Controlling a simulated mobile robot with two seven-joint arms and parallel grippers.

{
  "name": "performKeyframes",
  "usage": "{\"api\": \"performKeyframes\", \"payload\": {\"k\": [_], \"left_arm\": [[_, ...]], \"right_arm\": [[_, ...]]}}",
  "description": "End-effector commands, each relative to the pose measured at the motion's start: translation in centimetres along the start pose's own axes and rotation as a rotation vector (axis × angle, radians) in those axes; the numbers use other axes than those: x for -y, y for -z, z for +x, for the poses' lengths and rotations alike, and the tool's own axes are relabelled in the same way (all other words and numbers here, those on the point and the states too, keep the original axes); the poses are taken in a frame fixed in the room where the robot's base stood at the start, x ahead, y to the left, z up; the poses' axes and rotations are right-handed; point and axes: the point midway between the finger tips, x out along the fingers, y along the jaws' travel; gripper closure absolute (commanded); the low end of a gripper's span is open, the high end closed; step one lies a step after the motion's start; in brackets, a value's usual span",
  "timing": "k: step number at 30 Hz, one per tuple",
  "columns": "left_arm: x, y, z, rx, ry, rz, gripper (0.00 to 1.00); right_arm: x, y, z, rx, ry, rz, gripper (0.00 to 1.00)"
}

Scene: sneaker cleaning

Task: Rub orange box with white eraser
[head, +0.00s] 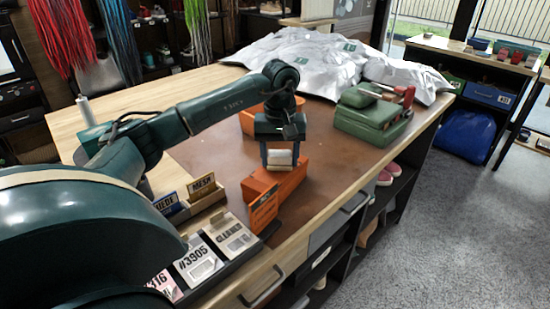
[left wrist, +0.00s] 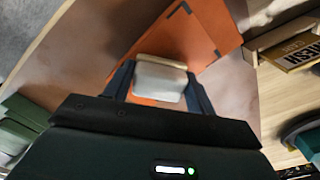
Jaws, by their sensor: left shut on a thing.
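The white eraser (head: 280,158) is held between the fingers of my left gripper (head: 279,163), which points down. In the left wrist view the eraser (left wrist: 159,80) shows as a white block with a tan edge, between the two dark fingers. The orange box (head: 293,181) lies on the brown mat directly below the gripper, with an orange flap or panel (head: 263,208) at its front left. In the left wrist view the orange box (left wrist: 178,42) lies behind the eraser. The eraser is at or just above the box top; I cannot tell if they touch. My right gripper is not seen.
An orange bin (head: 252,119) stands behind the gripper. A green case (head: 372,117) with a red-handled item sits at the right. White bags (head: 318,61) cover the back. A tray of labelled cards (head: 213,252) lies at the front left.

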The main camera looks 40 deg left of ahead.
Motion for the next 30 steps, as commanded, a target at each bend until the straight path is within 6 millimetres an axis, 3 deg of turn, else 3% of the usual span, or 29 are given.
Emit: {"api": "performKeyframes", "payload": {"k": [18, 23, 30], "left_arm": [[-2.0, 3.0, 0.3, 0.000, 0.000, 0.001, 0.63], [-1.9, 3.0, 0.5, 0.000, 0.001, 0.001, 0.63], [-0.8, 1.2, 0.5, 0.003, 0.005, 0.002, 0.63]], "right_arm": [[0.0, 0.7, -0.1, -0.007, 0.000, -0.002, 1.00], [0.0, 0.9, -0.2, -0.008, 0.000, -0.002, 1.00], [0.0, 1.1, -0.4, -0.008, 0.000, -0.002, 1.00]]}}
